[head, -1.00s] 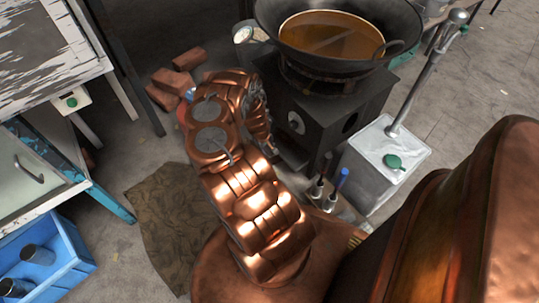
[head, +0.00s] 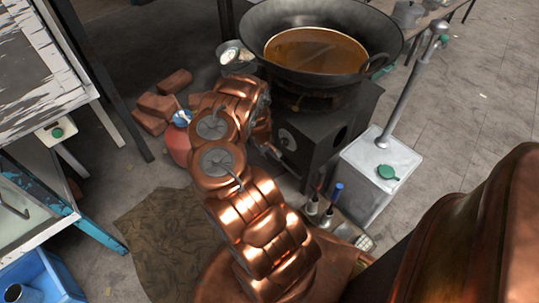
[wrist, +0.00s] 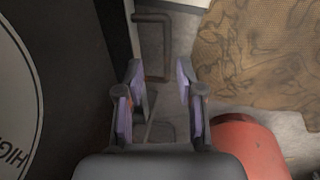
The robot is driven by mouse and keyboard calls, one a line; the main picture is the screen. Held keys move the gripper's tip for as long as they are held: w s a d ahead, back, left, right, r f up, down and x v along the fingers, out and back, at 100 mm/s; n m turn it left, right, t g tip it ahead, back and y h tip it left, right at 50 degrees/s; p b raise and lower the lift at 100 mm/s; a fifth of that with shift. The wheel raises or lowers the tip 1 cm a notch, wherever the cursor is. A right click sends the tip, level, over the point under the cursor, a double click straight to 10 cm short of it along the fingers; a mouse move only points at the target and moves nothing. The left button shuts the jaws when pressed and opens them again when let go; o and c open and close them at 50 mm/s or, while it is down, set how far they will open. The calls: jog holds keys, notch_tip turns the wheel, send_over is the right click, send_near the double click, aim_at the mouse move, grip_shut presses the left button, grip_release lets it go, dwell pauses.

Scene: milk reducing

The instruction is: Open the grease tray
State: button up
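The black stove (head: 318,128) stands in the middle of the head view, with a round knob on its front. In the wrist view a brown U-shaped handle (wrist: 168,48), which looks like the grease tray's handle, lies just beyond my fingertips, low beside the dark stove front (wrist: 75,60). I cannot tell how far the tray is pulled out; most of it is hidden. My gripper (wrist: 158,82) is open and empty, its fingers apart, with the handle ahead of the gap. No contact shows.
A wok of oil (head: 318,48) sits on the stove. A red cylinder (head: 177,146) stands at its left and also shows close beside my gripper in the wrist view (wrist: 245,148). A brown mat (head: 160,235) covers the floor. Bottles (head: 327,208) and a white box (head: 380,170) are at right.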

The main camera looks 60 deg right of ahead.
jog(key=w+a+r+t+y+p, duration=0.1)
jog(key=w+a+r+p, duration=0.3)
jog(key=w+a+r, duration=0.4)
jog(key=w+a+r+n+y+p, duration=0.1)
jog(key=w+a+r+y+p, duration=0.1)
jog(key=w+a+r, duration=0.6)
jog(key=shift+w+a+r+t+p, duration=0.35)
jog(key=shift+a+r+p, duration=0.55)
jog(key=shift+a+r, duration=2.55)
jog(key=shift+d+r+n, duration=0.3)
jog(key=shift+d+r, duration=0.75)
